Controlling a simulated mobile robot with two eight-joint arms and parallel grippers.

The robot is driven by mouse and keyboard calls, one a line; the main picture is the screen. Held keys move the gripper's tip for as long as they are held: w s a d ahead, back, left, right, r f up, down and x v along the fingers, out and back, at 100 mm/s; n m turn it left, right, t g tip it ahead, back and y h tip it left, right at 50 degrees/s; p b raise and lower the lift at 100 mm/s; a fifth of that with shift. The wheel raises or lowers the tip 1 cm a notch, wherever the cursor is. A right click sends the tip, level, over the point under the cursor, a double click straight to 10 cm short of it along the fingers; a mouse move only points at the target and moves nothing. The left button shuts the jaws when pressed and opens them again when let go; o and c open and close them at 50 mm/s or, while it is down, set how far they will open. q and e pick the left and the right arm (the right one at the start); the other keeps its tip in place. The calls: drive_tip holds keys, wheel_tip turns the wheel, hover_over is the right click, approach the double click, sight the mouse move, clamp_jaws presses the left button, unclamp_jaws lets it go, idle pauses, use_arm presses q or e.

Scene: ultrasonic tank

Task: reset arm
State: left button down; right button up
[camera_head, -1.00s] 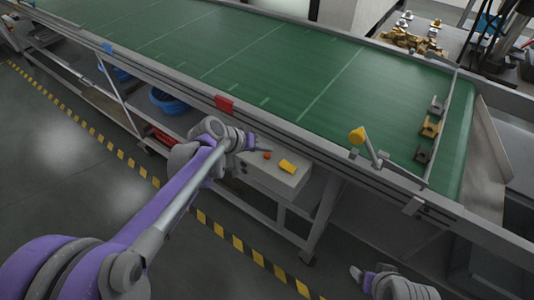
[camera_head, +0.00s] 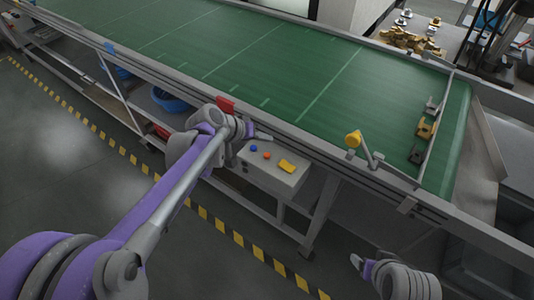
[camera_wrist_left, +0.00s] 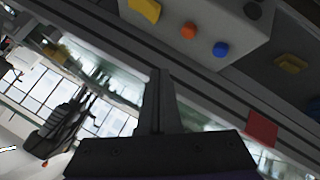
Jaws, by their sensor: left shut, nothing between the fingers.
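My left arm reaches in from the left in the head view. Its gripper (camera_head: 264,137) is at the front edge of the conveyor, just above the control box (camera_head: 262,177). In the left wrist view the left gripper's fingers (camera_wrist_left: 159,85) are together with nothing between them. The box (camera_wrist_left: 200,40) is at the top of that view, apart from the fingers. My right gripper (camera_head: 355,261) shows low at the right of the head view, over the floor; its fingers are too small to judge.
The box carries a blue button (camera_head: 253,148), an orange button (camera_head: 267,155) and a yellow piece (camera_head: 287,166). A red block (camera_head: 226,104) is on the conveyor (camera_head: 300,80) edge. A yellow-topped lever (camera_head: 353,139) stands to the right. Metal brackets (camera_head: 426,129) lie at the belt's right end.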

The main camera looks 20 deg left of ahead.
idle(0.4)
use_arm(q)
drive_tip(key=s+a+f+g+y, duration=0.1)
drive_tip(key=s+f+y, duration=0.1)
drive_tip(key=s, duration=1.1)
drive_tip(key=s+a+f+m+y, duration=0.1)
drive_tip(key=s+f+y, duration=0.2)
drive_tip(key=s, duration=1)
drive_tip(key=shift+a+f+g+y+p, duration=0.2)
drive_tip(key=shift+g+y+p, duration=0.1)
drive_tip(key=shift+g, duration=0.1)
